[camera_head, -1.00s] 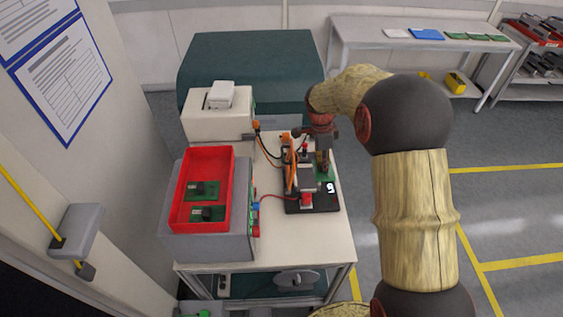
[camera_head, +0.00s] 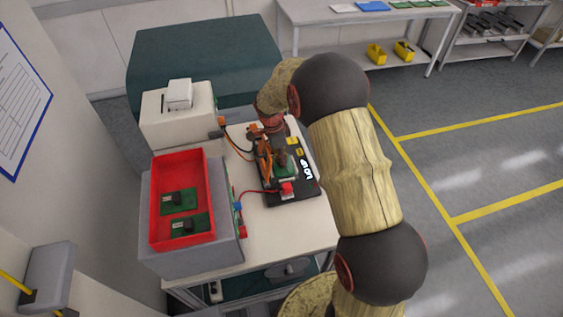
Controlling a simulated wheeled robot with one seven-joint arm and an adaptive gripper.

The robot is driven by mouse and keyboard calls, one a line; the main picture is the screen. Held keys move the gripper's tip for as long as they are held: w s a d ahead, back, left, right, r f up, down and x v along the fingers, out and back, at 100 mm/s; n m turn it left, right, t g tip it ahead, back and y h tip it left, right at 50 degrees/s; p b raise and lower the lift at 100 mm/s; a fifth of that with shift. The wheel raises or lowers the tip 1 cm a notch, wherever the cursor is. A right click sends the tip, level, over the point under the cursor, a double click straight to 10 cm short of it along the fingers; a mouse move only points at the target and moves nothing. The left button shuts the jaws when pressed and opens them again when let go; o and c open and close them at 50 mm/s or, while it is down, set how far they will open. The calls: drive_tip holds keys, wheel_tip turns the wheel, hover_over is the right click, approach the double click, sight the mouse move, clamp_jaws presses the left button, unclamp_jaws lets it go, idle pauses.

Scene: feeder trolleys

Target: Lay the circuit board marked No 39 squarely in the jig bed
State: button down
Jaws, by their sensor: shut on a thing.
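A small green circuit board (camera_head: 287,170) with a dark part on it shows at the black jig (camera_head: 294,192) on the trolley top. I cannot tell whether it lies flat in the bed or is held just above it, and no number on it can be read. My gripper (camera_head: 281,156) is over the jig, shut on the board; its fingers are small and partly lost among orange parts. My arm comes in from the right. White lettering on the jig's right side is too small to read surely.
A red tray (camera_head: 155,214) with two green boards stands left of the jig on a grey box. A white printer-like device (camera_head: 160,128) is behind it. Cables (camera_head: 240,150) run beside the jig. A bench (camera_head: 310,14) stands at the back; floor is clear to the right.

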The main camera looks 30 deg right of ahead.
drive_tip(key=shift+f, duration=0.7)
drive_tip(key=shift+f, duration=0.1)
drive_tip(key=c, duration=1.7)
unclamp_jaws()
drive_tip(key=shift+c, duration=0.2)
